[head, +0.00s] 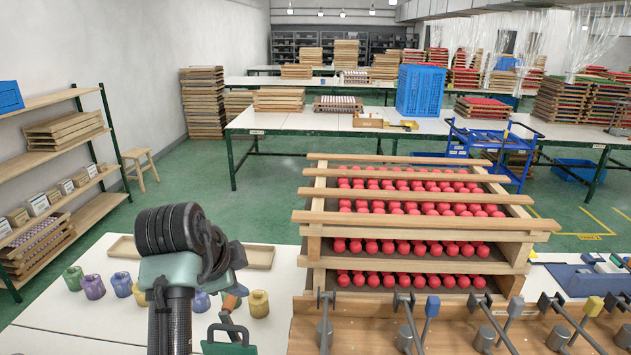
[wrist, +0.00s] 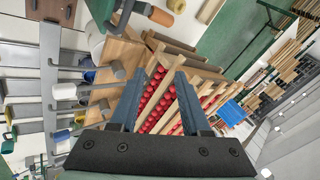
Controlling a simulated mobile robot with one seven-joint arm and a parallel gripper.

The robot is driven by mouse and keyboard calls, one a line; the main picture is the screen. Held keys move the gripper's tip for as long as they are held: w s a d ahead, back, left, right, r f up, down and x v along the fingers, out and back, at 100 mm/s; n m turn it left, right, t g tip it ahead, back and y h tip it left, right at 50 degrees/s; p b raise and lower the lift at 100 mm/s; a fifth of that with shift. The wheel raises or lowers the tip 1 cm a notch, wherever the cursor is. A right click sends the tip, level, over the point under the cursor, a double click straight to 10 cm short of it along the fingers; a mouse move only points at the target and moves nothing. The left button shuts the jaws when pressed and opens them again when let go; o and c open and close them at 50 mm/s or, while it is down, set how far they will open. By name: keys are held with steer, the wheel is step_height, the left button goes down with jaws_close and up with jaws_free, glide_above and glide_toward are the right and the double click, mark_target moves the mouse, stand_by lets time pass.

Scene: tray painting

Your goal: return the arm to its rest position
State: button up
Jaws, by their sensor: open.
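My arm stands at the lower left of the head view, in front of the white table. The end of my gripper is hidden behind the arm there. In the wrist view my gripper (wrist: 155,85) shows two dark fingers apart, with nothing between them. Beyond the fingers, and not touching them, is the wooden rack of trays (head: 420,215) with rows of red round pieces. The rack also shows tilted in the wrist view (wrist: 205,72).
Several coloured jars, such as a yellow one (head: 259,304) and a purple one (head: 93,287), stand around my arm. A wooden holder (head: 303,325) with metal rods and grey cylinders spans the front right. A shelf unit (head: 120,140) stands at left. Green floor is open behind the table.

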steer(key=s+d+r+n+t+b, duration=0.2)
steer(key=s+d+r+n+t, duration=0.2)
steer(key=d+r+t, duration=0.55)
steer(key=s+d+r+n+t+b, duration=0.3)
steer(key=s+d+r+t, duration=0.15)
steer(key=r, duration=1.05)
steer(key=s+d+r+n+t+b, duration=0.1)
steer(key=s+r+n+t, duration=0.2)
steer(key=s, duration=0.4)
steer(key=s+r+n+t, duration=0.3)
steer(key=s+r+n, duration=0.1)
steer(key=s+r, duration=0.2)
steer(key=shift+s+d+y+b, duration=0.35)
steer(key=shift+s+d+y, duration=0.05)
steer(key=shift+s, duration=0.5)
steer(key=shift+s+r, duration=0.15)
